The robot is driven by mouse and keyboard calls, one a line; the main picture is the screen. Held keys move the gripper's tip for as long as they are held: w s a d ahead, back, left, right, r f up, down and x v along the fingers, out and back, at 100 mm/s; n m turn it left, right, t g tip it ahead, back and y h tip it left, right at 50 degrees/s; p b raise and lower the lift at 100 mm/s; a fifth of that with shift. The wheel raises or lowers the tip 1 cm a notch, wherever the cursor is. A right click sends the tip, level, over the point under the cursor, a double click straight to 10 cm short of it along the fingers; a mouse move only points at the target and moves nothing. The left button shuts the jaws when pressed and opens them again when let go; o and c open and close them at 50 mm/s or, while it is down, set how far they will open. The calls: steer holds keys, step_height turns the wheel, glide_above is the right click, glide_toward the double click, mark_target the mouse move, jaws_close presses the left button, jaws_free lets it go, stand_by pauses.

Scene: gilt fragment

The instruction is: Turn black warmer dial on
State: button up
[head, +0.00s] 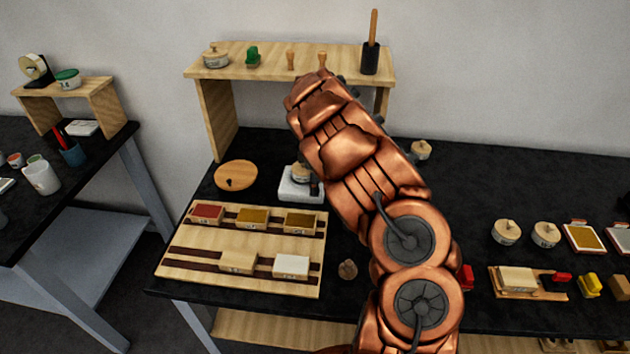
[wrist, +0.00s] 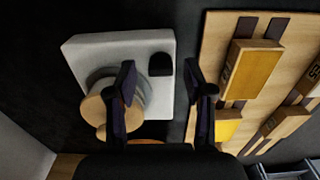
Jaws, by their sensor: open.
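The warmer is a white block (head: 291,192) on the black table in the head view, partly hidden by my arm. A lidded wooden-topped pot (head: 300,172) sits on it. In the wrist view the warmer (wrist: 95,48) fills the left middle, with the pot (wrist: 101,102) near its lower corner. The black dial (wrist: 160,64) is at the warmer's right edge, rounded on top. My gripper (wrist: 163,85) is open and empty, its two dark fingers apart. In the picture the dial shows between and just above the fingertips; contact cannot be told. My gripper is hidden in the head view.
A wooden rack (head: 172,262) with several coloured blocks lies in front of the warmer; it is on the right in the wrist view (wrist: 218,45). A round wooden board (head: 236,172) lies left of the warmer. A wooden shelf (head: 215,120) stands behind.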

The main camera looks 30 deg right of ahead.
steer(key=shift+f, duration=0.15)
jaws_close()
stand_by(0.4)
